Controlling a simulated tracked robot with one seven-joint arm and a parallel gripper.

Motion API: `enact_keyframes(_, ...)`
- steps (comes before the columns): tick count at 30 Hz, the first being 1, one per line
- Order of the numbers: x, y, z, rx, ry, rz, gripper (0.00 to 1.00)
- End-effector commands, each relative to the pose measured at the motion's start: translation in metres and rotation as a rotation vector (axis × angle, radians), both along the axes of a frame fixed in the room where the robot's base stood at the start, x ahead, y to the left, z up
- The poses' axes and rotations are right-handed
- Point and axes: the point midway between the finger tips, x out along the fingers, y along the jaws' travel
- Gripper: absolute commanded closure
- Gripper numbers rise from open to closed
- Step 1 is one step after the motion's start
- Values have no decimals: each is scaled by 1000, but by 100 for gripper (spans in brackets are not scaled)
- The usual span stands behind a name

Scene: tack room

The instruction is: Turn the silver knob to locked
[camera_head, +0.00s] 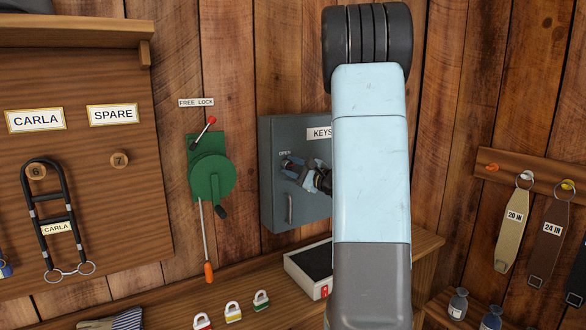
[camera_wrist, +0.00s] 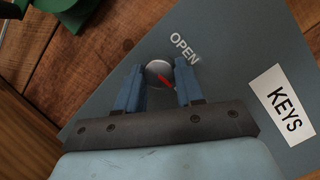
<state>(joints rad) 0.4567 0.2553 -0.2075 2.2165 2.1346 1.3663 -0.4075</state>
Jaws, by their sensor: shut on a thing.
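The silver knob (camera_wrist: 159,74) is on the front of a grey key cabinet (camera_head: 280,145), marked KEYS. It is round, with a red pointer mark on its face. The word OPEN (camera_wrist: 184,48) is printed near it, and the red mark runs slantwise, with one end toward the lower right in the wrist view. My gripper (camera_wrist: 161,85) has one blue finger on each side of the knob and is shut on it. In the head view my gripper (camera_head: 299,167) is at the cabinet front, and it hides the knob. No locked label can be seen; my arm covers the cabinet's right part.
A green winch (camera_head: 212,178) with levers hangs left of the cabinet. Below is a wooden shelf (camera_head: 255,285) with a black-topped box (camera_head: 312,268) and small padlocks (camera_head: 233,311). Straps (camera_head: 513,225) hang at the right. A halter (camera_head: 52,220) hangs on the left board.

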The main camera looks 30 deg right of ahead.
Motion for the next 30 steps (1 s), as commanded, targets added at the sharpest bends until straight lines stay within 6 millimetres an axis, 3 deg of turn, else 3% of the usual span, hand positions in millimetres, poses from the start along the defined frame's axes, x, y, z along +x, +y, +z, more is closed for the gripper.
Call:
enact_keyframes(12,0,1,-6,196,18,1,94)
enact_keyframes(29,0,4,-5,225,16,4,94)
enact_keyframes(30,0,4,-5,224,17,6,60)
